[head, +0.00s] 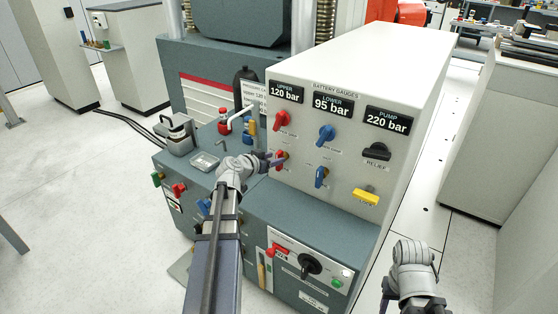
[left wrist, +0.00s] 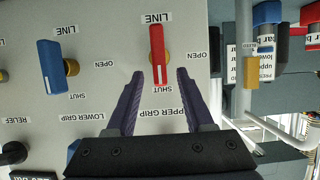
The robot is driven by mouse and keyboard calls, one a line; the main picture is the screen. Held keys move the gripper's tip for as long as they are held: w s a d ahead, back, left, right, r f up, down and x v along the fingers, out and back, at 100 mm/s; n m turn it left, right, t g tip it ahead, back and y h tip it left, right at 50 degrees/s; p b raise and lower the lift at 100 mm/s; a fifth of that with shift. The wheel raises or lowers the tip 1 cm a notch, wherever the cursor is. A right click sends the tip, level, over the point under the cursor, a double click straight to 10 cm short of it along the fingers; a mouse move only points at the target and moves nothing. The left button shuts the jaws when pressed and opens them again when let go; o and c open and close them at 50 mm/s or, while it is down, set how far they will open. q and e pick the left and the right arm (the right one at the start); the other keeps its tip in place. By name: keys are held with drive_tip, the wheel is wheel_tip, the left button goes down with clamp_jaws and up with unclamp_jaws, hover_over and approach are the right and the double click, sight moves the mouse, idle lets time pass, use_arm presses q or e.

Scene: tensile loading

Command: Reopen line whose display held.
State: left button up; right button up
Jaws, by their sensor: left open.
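The white panel (head: 343,111) shows an upper display (head: 286,92) at 120 bar, a lower display (head: 333,104) at 95 bar and a pump display (head: 388,120) at 220 bar. The red line handle (head: 281,158) and blue line handle (head: 321,177) sit low on the panel. In the left wrist view, turned upside down, the red line handle (left wrist: 156,45) stands upright, its striped end towards SHUT. The blue line handle (left wrist: 49,66) is also upright. My left gripper (head: 272,160) is open, its fingertips (left wrist: 160,75) either side of the red handle's end. Contact is unclear.
Above the line handles are another red handle (head: 282,121) and blue handle (head: 326,135). The black relief knob (head: 376,151) and yellow lock handle (head: 366,197) are to the right. My right arm (head: 413,258) is over clear floor; its fingers are unclear.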

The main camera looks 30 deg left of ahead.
sight(277, 157)
use_arm(q)
drive_tip(key=b+x, duration=0.1)
drive_tip(key=x, duration=0.2)
drive_tip(key=shift+w+f, duration=0.15)
drive_tip(key=shift+w, duration=0.2)
clamp_jaws()
